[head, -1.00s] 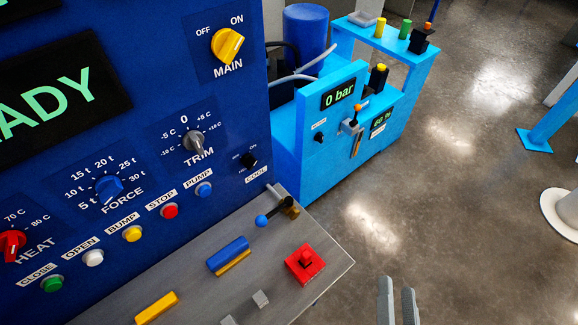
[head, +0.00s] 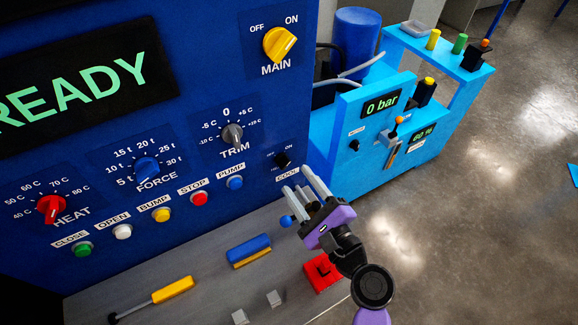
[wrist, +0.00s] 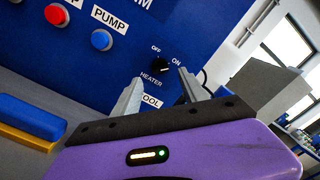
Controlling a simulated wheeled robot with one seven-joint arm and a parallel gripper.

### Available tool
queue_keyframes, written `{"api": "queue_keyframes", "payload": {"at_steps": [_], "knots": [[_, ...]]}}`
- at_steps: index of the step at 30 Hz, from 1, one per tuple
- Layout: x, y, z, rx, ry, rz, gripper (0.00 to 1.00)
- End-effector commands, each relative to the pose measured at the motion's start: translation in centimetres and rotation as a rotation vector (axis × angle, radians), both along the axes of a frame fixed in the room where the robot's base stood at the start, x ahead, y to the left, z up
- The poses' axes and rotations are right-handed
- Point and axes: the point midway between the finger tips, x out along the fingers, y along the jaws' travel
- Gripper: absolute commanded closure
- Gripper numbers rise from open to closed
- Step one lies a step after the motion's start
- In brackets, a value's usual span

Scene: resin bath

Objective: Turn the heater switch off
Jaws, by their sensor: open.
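The heater switch (head: 283,159) is a small black knob at the lower right of the blue panel, with OFF and ON marks above it. In the wrist view the switch (wrist: 160,67) shows the word HEATER under it. I cannot tell surely which mark it points to. My gripper (head: 296,180) is purple with grey fingers, open and empty, just below and in front of the switch. In the wrist view the switch appears between and slightly beyond the two fingertips (wrist: 160,80), apart from them.
The COOL label (wrist: 151,100) is partly hidden by a finger. A blue PUMP button (head: 235,182) sits left of the switch. A grey bench holds a blue-yellow block (head: 249,250) and a red block (head: 321,272). A light-blue machine (head: 345,130) stands to the right.

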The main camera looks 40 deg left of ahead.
Motion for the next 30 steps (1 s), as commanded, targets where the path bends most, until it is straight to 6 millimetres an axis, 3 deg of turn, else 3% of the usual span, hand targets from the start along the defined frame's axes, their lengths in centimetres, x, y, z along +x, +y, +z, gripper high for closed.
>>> {"api": "queue_keyframes", "payload": {"at_steps": [10,22,30], "knots": [[1.9,4.5,0.1,-0.001,-0.002,0.000,0.49],[2.2,5.2,0.0,-0.003,-0.003,-0.003,0.49],[2.2,5.1,0.0,-0.003,-0.003,-0.003,1.00]]}}
